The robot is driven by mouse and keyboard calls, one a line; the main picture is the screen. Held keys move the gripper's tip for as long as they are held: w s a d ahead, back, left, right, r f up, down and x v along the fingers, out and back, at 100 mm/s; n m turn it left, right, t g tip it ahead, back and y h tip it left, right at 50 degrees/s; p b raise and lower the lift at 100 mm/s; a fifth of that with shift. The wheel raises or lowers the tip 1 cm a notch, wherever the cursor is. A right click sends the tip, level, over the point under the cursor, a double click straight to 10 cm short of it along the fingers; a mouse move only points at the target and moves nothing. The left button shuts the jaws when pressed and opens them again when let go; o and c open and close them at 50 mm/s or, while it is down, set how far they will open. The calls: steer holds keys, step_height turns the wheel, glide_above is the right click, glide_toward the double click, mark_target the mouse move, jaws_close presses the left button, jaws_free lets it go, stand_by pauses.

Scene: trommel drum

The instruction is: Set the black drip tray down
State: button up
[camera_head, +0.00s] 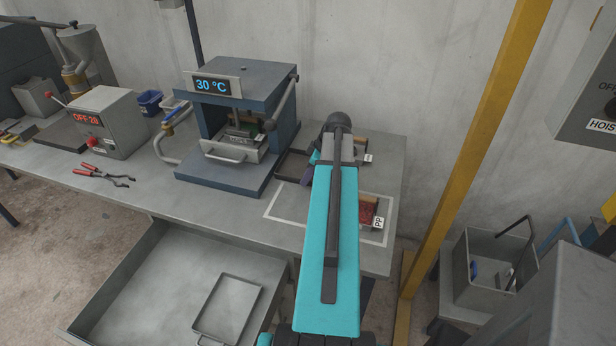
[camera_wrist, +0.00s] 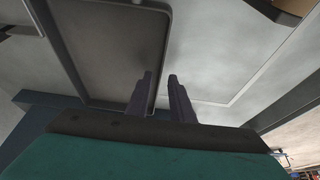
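The black drip tray (camera_wrist: 105,45) fills the upper left of the wrist view, with a thin raised rim. In the head view it shows as a dark flat shape (camera_head: 294,166) just right of the blue press, partly hidden by my arm. It appears to lie flat on the bench, but its underside is hidden. My gripper (camera_wrist: 160,76) has its fingers apart, one on each side of the tray's right rim. A gap shows between the rim and the right finger. In the head view my gripper (camera_head: 308,176) is mostly hidden behind my teal arm.
The press (camera_head: 235,120) reading 30 °C stands left of the tray. A white-outlined area (camera_head: 275,210) lies in front, with a red item (camera_head: 366,212) labelled PP at its right. Red-handled pliers (camera_head: 100,174) lie left. A yellow post (camera_head: 475,145) rises right of the bench.

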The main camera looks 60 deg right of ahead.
steer(key=b+v, duration=0.3)
steer(key=v, duration=0.9)
steer(key=shift+f, duration=0.1)
stand_by(0.5)
steer(key=shift+o, duration=0.4)
